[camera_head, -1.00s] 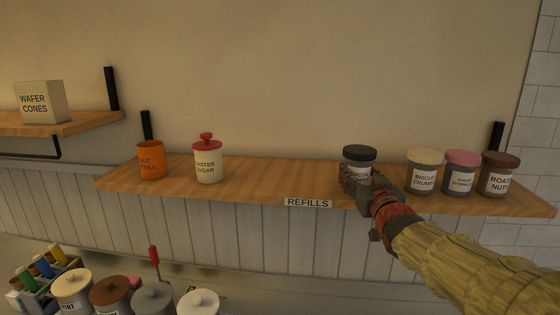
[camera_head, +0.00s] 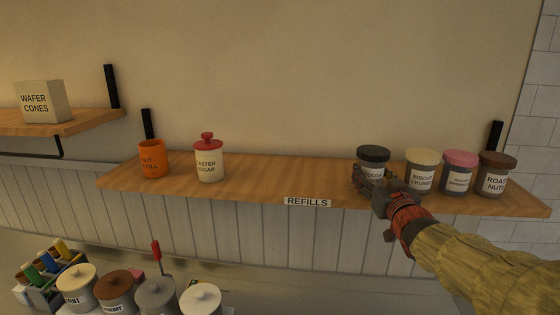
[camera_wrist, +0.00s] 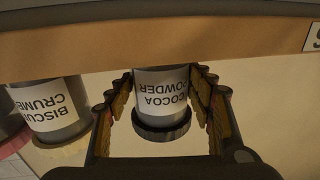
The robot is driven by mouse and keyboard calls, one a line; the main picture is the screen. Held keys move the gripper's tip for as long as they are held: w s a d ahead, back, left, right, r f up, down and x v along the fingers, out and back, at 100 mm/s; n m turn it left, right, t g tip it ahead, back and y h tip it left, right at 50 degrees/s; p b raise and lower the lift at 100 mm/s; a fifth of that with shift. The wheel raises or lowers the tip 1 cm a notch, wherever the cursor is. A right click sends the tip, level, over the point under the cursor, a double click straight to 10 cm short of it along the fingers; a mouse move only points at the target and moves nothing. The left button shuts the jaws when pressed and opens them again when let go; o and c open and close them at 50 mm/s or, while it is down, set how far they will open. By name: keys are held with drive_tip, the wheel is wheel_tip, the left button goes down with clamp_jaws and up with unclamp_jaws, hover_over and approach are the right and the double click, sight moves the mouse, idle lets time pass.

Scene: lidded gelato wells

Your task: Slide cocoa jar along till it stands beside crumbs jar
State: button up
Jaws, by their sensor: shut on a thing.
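The cocoa jar (camera_head: 373,160), grey with a black lid and white label, stands upright on the wooden refills shelf. My gripper (camera_head: 366,184) is shut on it from the front. In the wrist view the cocoa jar (camera_wrist: 161,95) shows upside down between my two fingers (camera_wrist: 160,100). The biscuit crumbs jar (camera_head: 421,172), with a cream lid, stands just right of the cocoa jar with a small gap. In the wrist view the crumbs jar (camera_wrist: 52,108) is at the left, with a gap between it and my finger.
A pink-lidded jar (camera_head: 458,172) and a brown-lidded roast nuts jar (camera_head: 495,175) stand right of the crumbs jar. A caster sugar jar (camera_head: 208,165) and an orange nut refill tub (camera_head: 152,160) are far left. The shelf (camera_head: 285,175) is bare between caster sugar and cocoa.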

drive_tip(key=shift+d, duration=0.1)
drive_tip(key=shift+s+d+p, duration=0.15)
drive_tip(key=shift+d+p, duration=0.35)
drive_tip(key=shift+d, duration=0.2)
drive_tip(key=shift+s+d+p, duration=0.15)
drive_tip(key=shift+d+p, duration=0.35)
drive_tip(key=shift+d, duration=0.2)
drive_tip(key=o, duration=0.6)
drive_tip(key=shift+s, duration=0.1)
drive_tip(key=s+p, duration=0.1)
drive_tip(key=s, duration=0.7)
drive_tip(key=shift+a, duration=0.1)
